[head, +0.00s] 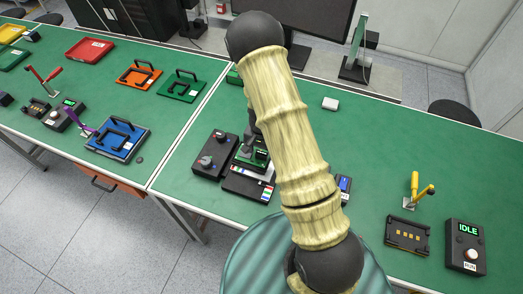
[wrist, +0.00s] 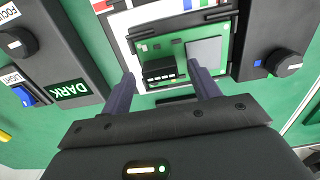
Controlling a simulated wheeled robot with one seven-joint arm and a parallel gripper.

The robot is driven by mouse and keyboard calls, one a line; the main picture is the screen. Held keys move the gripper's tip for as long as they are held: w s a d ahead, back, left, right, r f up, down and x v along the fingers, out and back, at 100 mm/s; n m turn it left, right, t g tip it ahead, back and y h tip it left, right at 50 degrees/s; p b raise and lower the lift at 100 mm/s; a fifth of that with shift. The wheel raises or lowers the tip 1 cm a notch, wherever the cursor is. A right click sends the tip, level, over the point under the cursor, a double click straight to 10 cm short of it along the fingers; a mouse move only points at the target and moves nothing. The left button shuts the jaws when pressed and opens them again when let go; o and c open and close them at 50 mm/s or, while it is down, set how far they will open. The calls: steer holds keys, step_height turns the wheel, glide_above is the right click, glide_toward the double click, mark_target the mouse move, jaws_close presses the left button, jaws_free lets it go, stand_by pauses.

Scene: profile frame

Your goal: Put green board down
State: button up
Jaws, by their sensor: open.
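The green board (wrist: 160,50) shows in the wrist view, with a large grey chip and a black connector. It lies over a dark plate with white and coloured patches (wrist: 225,15); whether it rests flat on it I cannot tell. My gripper (wrist: 164,78) is open, its two fingertips apart at the board's near edge. In the head view, my gripper (head: 252,150) is small and partly hidden by my arm, above the dark plate (head: 245,186).
A dark knob box (head: 207,158) stands left of the plate. A box reading DARK (wrist: 45,60) and a knob box (wrist: 275,45) flank the board closely. A black fixture (head: 408,235), yellow clamp (head: 417,190) and IDLE box (head: 465,246) stand right.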

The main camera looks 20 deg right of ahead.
step_height(320, 180, up, 12)
steer(key=b, duration=0.1)
steer(key=shift+b, duration=0.4)
steer(key=shift+f, duration=0.1)
steer(key=s+r+n+t, duration=0.2)
steer(key=s+r+n, duration=0.5)
steer(key=s+r, duration=0.3)
steer(key=s, duration=0.4)
steer(key=shift+s+r+t, duration=0.2)
steer(key=shift+r+t, duration=0.05)
steer(key=shift+t, duration=0.05)
steer(key=b+x, duration=0.3)
steer(key=shift+s+f, duration=0.3)
steer(key=shift+s, duration=0.05)
